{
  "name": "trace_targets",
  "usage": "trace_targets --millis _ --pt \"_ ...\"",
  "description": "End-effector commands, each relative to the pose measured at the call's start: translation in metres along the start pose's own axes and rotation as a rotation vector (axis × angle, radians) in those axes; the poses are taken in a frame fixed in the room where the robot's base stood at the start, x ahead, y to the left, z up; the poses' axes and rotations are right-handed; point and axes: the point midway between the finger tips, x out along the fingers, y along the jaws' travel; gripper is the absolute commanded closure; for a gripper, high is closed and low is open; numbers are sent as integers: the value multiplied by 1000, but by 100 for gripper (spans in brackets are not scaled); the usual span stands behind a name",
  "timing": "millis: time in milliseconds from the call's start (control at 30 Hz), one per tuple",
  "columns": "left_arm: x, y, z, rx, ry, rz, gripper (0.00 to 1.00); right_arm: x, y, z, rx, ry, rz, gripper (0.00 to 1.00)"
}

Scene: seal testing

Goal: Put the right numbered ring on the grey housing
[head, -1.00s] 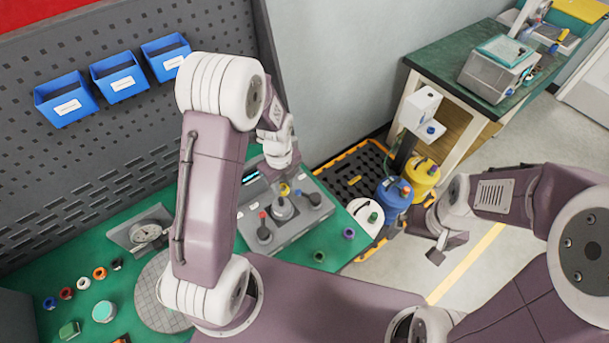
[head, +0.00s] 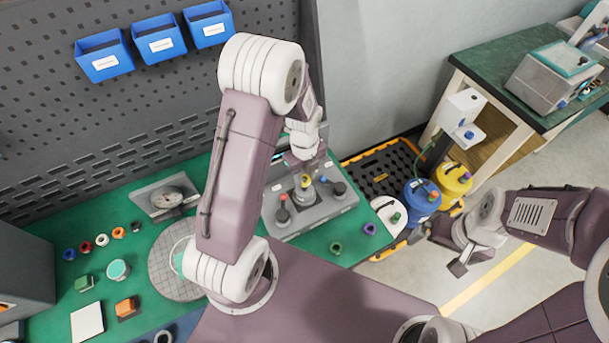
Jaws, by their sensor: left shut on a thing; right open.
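The grey housing (head: 304,195) stands upright in the middle of the grey test fixture (head: 325,212), on the green bench. My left gripper (head: 305,174) points down right over it, shut on a small yellow ring (head: 306,182). The ring is at the top of the housing; I cannot tell whether it touches. No number on it is readable. Loose rings lie in a row at left: blue (head: 69,254), red (head: 85,247), white (head: 102,240), orange (head: 118,233) and black (head: 135,227). My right gripper (head: 459,267) is open and empty, away from the bench at right.
A green ring (head: 336,247) and a purple ring (head: 369,229) lie in front of the fixture. A dial gauge (head: 166,198) and round gridded plate (head: 172,262) are left of it. Blue bins (head: 160,38) hang on the pegboard. Blue (head: 421,199) and yellow (head: 454,180) canisters stand at right.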

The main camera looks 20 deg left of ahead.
Motion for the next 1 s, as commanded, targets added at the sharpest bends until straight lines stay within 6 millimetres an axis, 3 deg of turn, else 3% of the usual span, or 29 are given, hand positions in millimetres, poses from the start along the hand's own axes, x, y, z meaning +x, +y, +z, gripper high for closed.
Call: trace_targets --millis 1000 --pt "17 -1 0 0 0 -1 100 11 0 1 0 0 0 0"
